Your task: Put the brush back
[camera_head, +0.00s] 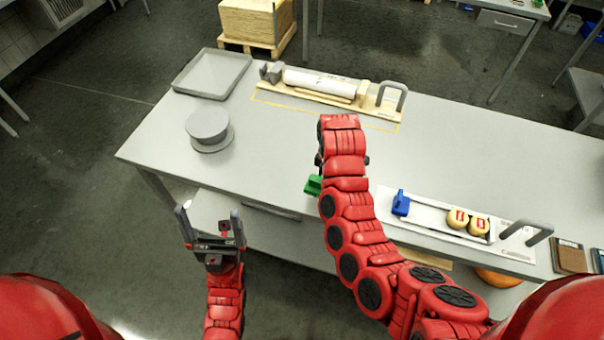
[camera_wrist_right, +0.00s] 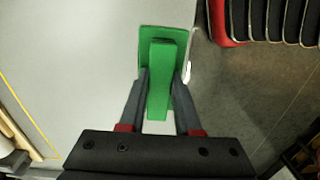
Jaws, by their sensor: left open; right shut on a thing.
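The green brush (camera_head: 313,185) shows beside my right arm, at the front edge of the grey table (camera_head: 270,150). In the right wrist view, my right gripper (camera_wrist_right: 160,88) is shut on the upright green handle of the brush (camera_wrist_right: 165,60). A small white bit shows at the brush's right side. The brush's underside is hidden, so I cannot tell whether it touches the table. In the head view my right arm hides most of the right gripper. My left gripper (camera_head: 210,213) is open and empty, in front of the table's left part.
A grey tray (camera_head: 212,74) and a round grey stand (camera_head: 209,130) are at the left. A wooden board with a white roll (camera_head: 318,83) lies at the back. A white board (camera_head: 385,210) with a blue block (camera_head: 401,203) and two yellow cheese wheels (camera_head: 458,218) is at the right.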

